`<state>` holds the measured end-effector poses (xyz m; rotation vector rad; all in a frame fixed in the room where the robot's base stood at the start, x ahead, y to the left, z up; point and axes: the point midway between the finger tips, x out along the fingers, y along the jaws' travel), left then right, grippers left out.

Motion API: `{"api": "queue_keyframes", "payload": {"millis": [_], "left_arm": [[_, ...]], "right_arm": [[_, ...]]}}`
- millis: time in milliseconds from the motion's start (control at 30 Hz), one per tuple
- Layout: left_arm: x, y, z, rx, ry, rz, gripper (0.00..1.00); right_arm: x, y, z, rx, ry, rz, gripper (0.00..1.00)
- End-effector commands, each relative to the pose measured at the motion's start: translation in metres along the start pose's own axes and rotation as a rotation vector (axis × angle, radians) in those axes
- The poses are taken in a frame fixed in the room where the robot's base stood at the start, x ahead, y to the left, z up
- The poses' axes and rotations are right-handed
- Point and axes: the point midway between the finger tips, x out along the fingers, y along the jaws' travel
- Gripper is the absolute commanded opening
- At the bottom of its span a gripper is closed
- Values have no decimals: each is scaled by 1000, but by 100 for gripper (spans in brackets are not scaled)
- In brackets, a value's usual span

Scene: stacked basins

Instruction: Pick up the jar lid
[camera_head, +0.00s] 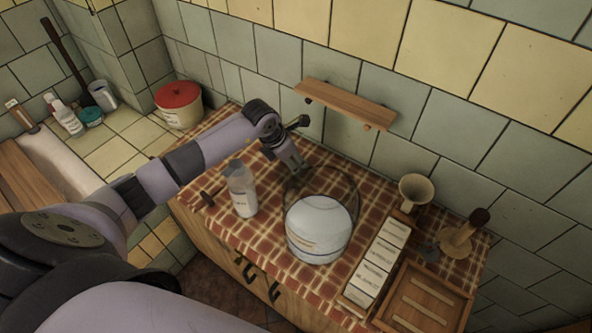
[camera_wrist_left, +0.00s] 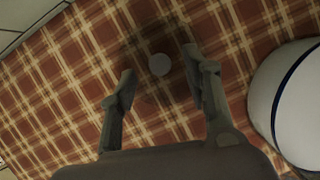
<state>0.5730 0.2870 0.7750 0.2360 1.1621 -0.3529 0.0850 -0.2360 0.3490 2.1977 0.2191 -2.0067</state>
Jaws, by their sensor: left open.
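A small pale round disc (camera_wrist_left: 160,64), which looks like the jar lid or its knob, shows over the checked cloth in the left wrist view. A dark round patch surrounds it; I cannot tell whether this is shadow or part of the lid. My left gripper (camera_wrist_left: 159,66) is open, its fingertips on either side of the disc, with nothing visibly gripped. In the head view the left gripper (camera_head: 297,167) points down behind the white round vessel (camera_head: 318,230); the disc is not clear there. The vessel's edge also shows at right in the wrist view (camera_wrist_left: 297,100). My right gripper is out of view.
A bottle (camera_head: 242,190) stands left of the vessel. A thin dark round outline (camera_head: 354,190) rises around the vessel's back. A wooden shelf (camera_head: 345,104) is on the wall. A row of labelled blocks (camera_head: 376,262), a cream funnel (camera_head: 416,190) and a wooden tray (camera_head: 425,300) stand right.

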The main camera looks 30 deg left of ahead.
Motion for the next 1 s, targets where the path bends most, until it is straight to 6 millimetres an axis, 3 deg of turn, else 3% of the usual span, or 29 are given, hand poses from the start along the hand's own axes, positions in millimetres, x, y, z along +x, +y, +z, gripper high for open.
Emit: {"api": "queue_keyframes", "payload": {"millis": [200,467,1000], "left_arm": [[25,0,0,-1,0,-1,44],[28,0,0,0,0,0,44],[27,0,0,0,-1,0,9]], "right_arm": [[-3,0,-2,0,2,0,0],[-3,-2,-3,0,3,-2,0],[-3,-2,-3,0,3,-3,0]]}}
